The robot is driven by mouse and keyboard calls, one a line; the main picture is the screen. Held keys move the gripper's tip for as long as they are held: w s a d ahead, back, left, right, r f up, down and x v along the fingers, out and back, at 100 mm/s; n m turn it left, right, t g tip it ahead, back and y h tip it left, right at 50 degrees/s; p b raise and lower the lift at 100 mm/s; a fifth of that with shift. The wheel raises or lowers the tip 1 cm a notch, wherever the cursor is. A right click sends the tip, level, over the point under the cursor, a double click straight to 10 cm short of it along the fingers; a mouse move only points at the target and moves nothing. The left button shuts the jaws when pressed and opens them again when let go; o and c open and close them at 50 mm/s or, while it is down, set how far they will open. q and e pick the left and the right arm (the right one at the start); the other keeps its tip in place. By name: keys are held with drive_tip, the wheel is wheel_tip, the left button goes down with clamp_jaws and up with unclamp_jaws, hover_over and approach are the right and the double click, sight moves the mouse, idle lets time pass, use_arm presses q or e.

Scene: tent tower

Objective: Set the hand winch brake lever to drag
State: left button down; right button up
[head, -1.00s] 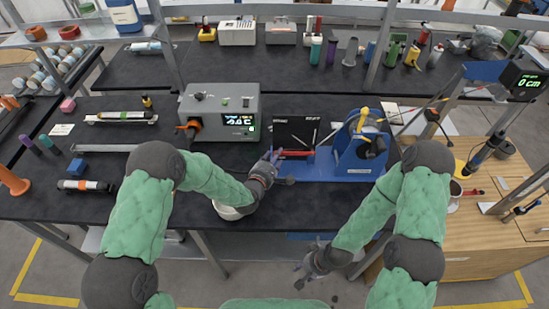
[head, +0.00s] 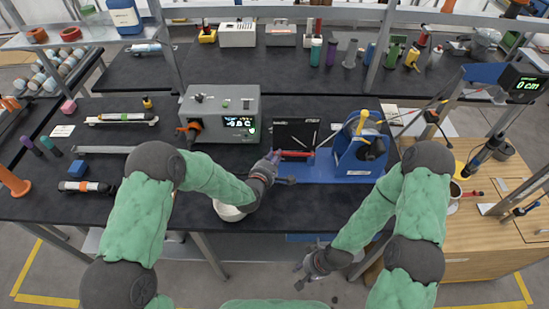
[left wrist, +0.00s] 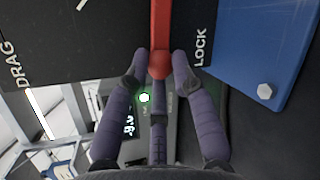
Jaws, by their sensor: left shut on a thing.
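The hand winch has a blue frame (head: 350,165) with a yellow crank, right of centre on the black bench. Its black panel (head: 296,130) stands upright to the left of the drum. The red brake lever (head: 297,154) lies roughly level in front of the panel; it also shows in the left wrist view (left wrist: 160,25). There the lever is near the word LOCK, with DRAG far to the left. My left gripper (head: 277,159) is shut on the lever's red round knob (left wrist: 159,65). My right gripper (head: 304,277) is empty, low in front of the bench, its fingers apart.
A grey box (head: 220,112) with a lit display stands left of the panel. A white round container (head: 228,211) sits below my left forearm. A wooden table (head: 475,235) adjoins at the right.

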use_arm(q)
drive_tip(key=r+m+y+p, duration=0.1)
drive_tip(key=r, duration=0.1)
drive_tip(key=d+r+m+p, duration=0.1)
drive_tip(key=r, duration=0.1)
drive_tip(key=d+r+m+y+p, duration=0.1)
drive_tip(key=r+p, duration=0.1)
drive_tip(key=shift+s+d+r+m+g+y, duration=0.1)
drive_tip(key=shift+d+r+m+g+y, duration=0.1)
drive_tip(key=shift+m+g+y, duration=0.15)
drive_tip(key=shift+d+r+m+y+p, duration=0.65)
drive_tip(key=shift+d+r+m+p, duration=0.3)
drive_tip(key=shift+p, duration=0.4)
drive_tip(key=c, duration=1.1)
unclamp_jaws()
drive_tip(key=shift+r, duration=0.1)
drive_tip(key=v, duration=1.1)
drive_tip(key=shift+s+r, duration=0.3)
drive_tip(key=shift+r, duration=0.05)
